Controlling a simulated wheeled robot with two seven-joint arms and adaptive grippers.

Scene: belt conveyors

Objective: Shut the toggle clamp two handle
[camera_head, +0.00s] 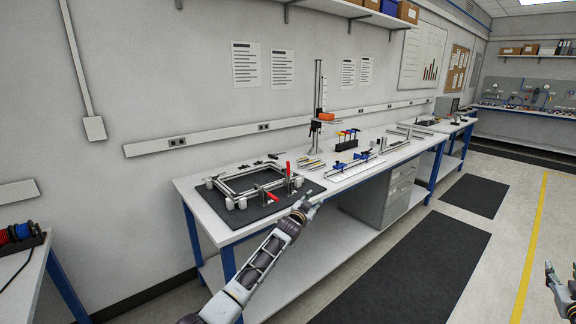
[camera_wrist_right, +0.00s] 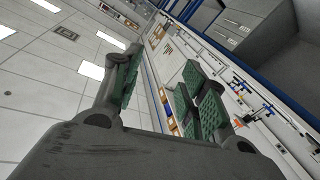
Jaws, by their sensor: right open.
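A metal frame fixture (camera_head: 232,183) lies on a dark mat on the workbench, with toggle clamps around it. One red clamp handle (camera_head: 288,169) stands upright at the frame's right side. Another red handle (camera_head: 272,196) is tilted low near the front right corner. I cannot tell which one is toggle clamp two.
The workbench (camera_head: 325,183) also bears a rail with blue clamps (camera_head: 352,164), a tall stand (camera_head: 318,105) and a black holder with coloured tools (camera_head: 347,143). A drawer cabinet (camera_head: 385,205) is beneath. Dark floor mats (camera_head: 420,275) lie on open floor to the right.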

